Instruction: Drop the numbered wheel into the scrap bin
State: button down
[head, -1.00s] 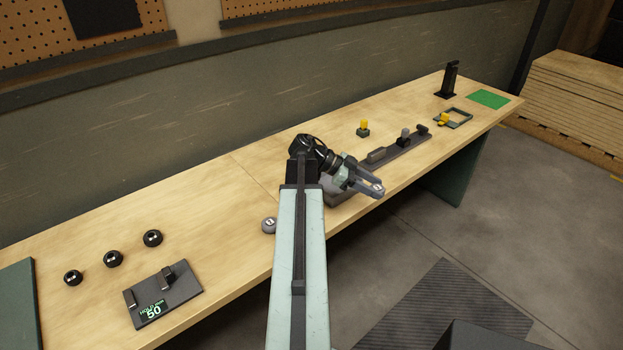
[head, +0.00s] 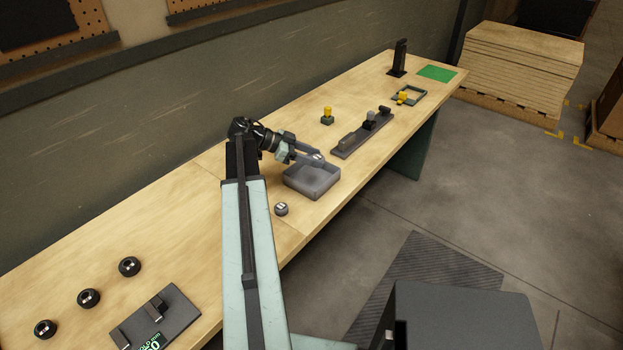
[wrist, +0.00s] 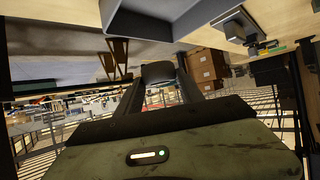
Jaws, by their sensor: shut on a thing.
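My gripper (head: 313,157) is shut on a small grey wheel with a pale label (head: 319,158). In the wrist view, the wheel shows as a dark rounded shape (wrist: 158,72) between my two fingers. Its number is too small to read. The grey open tray that looks like the scrap bin (head: 323,190) sits on the bench near its front edge. My gripper and the wheel appear above its far side, and the visible floor of the bin looks empty. A second grey labelled wheel (head: 281,209) lies on the bench just in front of the bin.
Behind the bin stand a yellow-topped block (head: 327,116) and a dark rail with blocks (head: 350,145). A green mat (head: 437,74) lies at the far end.

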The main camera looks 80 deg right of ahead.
jog(key=d+f+b, duration=0.1)
jog(key=f+b, duration=0.1)
jog(key=d+f+b, duration=0.1)
jog(key=f+b, duration=0.1)
jog(key=d+f+b, duration=0.1)
jog(key=f+b, duration=0.1)
jog(key=shift+w+d+f, duration=0.15)
jog(key=shift+d+f, duration=0.05)
jog(key=shift+r, duration=0.1)
jog(key=c, duration=0.7)
grip_release()
jog(key=shift+o, duration=0.2)
jog(key=p+v, duration=0.3)
jog(key=v, duration=0.4)
jog(key=shift+w+a+r+p, duration=0.2)
jog(key=shift+w+p, duration=0.15)
